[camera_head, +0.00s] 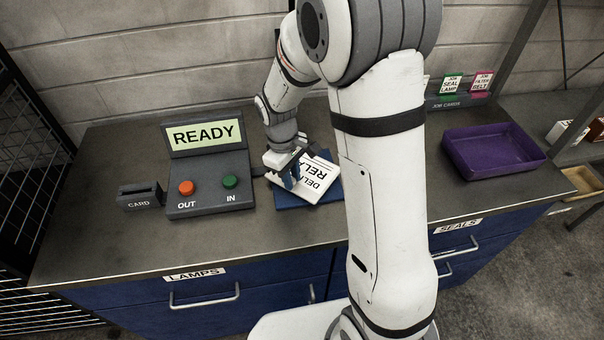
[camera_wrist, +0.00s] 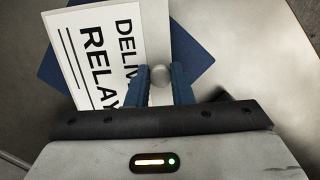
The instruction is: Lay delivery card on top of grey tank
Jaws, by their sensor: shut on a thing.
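The delivery card (camera_head: 318,180) is white with black print and lies over a blue mat (camera_head: 325,200), turned at an angle to it. My gripper (camera_head: 293,181) is at the card's left edge, its blue fingers pointing down. No grey tank can be made out in either view.
A READY console (camera_head: 208,165) with orange and green buttons and a card slot box (camera_head: 140,195) stand left. A purple tray (camera_head: 490,152) and a job card rack (camera_head: 460,101) are on the right. My arm hides the middle of the bench. The front left bench top is clear.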

